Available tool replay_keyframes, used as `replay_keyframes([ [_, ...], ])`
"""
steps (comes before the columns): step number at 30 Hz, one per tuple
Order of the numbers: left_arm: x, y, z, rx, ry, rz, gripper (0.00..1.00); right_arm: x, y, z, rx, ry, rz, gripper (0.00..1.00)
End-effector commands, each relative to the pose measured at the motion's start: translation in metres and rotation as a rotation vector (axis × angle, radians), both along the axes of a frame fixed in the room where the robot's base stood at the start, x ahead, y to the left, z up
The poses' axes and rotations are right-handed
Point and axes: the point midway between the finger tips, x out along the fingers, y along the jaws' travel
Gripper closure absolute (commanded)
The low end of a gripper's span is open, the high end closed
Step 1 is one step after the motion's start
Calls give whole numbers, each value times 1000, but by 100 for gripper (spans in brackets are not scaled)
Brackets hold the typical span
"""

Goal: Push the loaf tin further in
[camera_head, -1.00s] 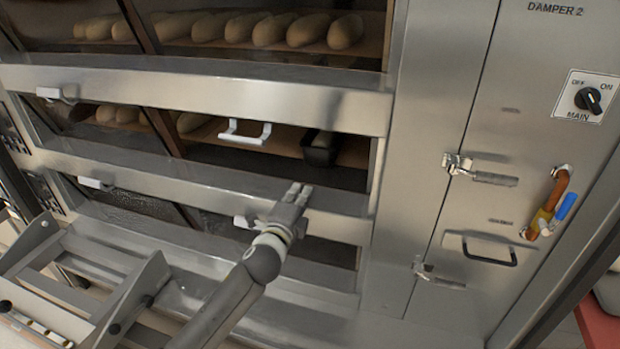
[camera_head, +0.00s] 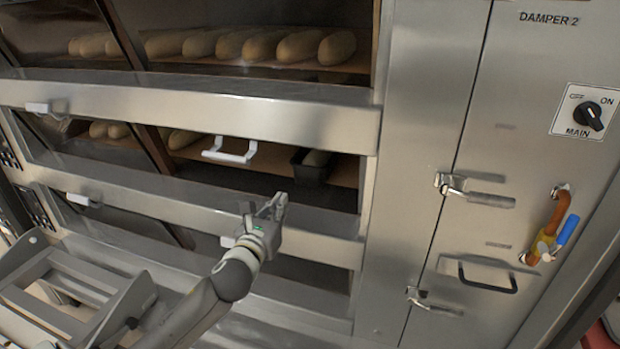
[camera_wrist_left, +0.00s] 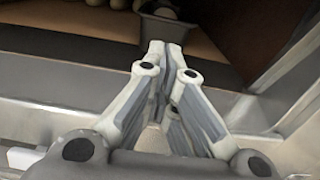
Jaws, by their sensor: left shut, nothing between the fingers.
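The dark loaf tin (camera_head: 309,168) sits on the middle oven deck near its right end, with a pale loaf (camera_head: 317,158) in it. In the left wrist view the tin (camera_wrist_left: 165,29) is straight ahead, just beyond my fingertips. My left gripper (camera_head: 276,203) is shut and empty, in front of the steel sill below the deck opening. In the left wrist view my left gripper (camera_wrist_left: 165,50) points at the tin's near end; I cannot tell whether it touches. My right gripper is not in view.
A white handle (camera_head: 230,151) stands left of the tin, and the opening's right wall is close by. Several loaves (camera_head: 245,46) lie on the deck above. A steel cabinet with latches (camera_head: 475,194) is at the right.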

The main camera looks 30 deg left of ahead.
Motion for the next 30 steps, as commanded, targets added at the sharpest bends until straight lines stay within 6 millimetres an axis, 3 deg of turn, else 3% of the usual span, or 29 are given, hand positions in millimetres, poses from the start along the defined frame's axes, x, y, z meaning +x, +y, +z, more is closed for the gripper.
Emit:
replay_keyframes([
  [21, 99, 24, 2, -7, -2, 0, 100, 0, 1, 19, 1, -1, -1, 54],
  [30, 126, 31, 0, -6, -1, -1, 100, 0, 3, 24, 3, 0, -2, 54],
])
